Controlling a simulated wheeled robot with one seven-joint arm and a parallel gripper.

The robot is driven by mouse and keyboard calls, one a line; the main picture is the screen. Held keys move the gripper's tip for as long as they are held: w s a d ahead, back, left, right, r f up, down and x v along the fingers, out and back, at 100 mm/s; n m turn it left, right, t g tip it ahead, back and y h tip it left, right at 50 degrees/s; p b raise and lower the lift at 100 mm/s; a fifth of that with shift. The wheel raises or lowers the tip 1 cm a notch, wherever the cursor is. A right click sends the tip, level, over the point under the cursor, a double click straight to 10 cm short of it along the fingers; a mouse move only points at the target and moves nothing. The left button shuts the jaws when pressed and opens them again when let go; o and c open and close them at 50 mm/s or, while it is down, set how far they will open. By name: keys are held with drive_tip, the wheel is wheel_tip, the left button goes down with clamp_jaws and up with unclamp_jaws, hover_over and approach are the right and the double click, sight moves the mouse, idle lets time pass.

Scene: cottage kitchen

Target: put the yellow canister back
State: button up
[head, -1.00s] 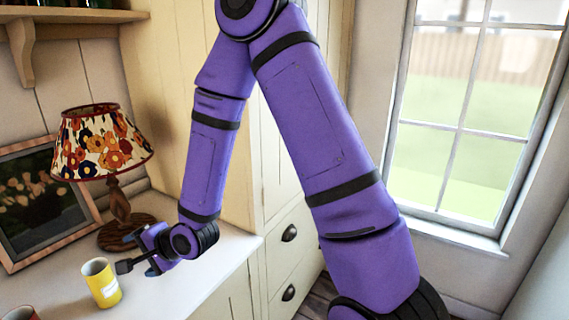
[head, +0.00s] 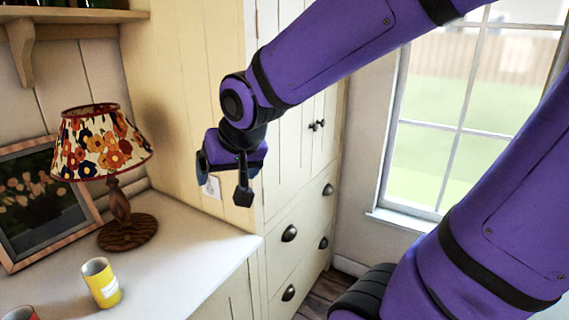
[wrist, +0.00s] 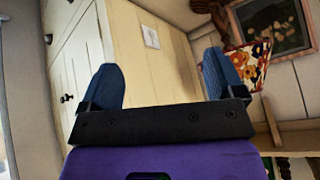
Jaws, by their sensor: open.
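The yellow canister (head: 101,284) stands upright on the white counter (head: 180,262) in the head view, near the lower left. It has a pale label on its front and its top looks open. My gripper (head: 222,192) is raised above the counter's right end, up and to the right of the canister and well apart from it. In the wrist view my gripper (wrist: 165,84) has its two blue fingers spread wide with nothing between them. The canister does not show in the wrist view.
A floral-shaded lamp (head: 104,145) and a framed picture (head: 42,205) stand behind the canister. A reddish item (head: 20,313) is cut off at the lower left corner. A wall shelf (head: 75,17) is at the upper left. A tall cream cabinet (head: 300,165) borders the counter's right end.

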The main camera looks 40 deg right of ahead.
drive_tip(key=s+d+r+n, duration=0.1)
drive_tip(key=s+r, duration=0.1)
drive_tip(key=s, duration=0.4)
drive_tip(key=s+d+r+n+g, duration=0.1)
drive_tip(key=s+d+r+n, duration=0.1)
drive_tip(key=s, duration=0.4)
drive_tip(key=shift+s+r+g, duration=0.3)
drive_tip(key=shift+a, duration=0.1)
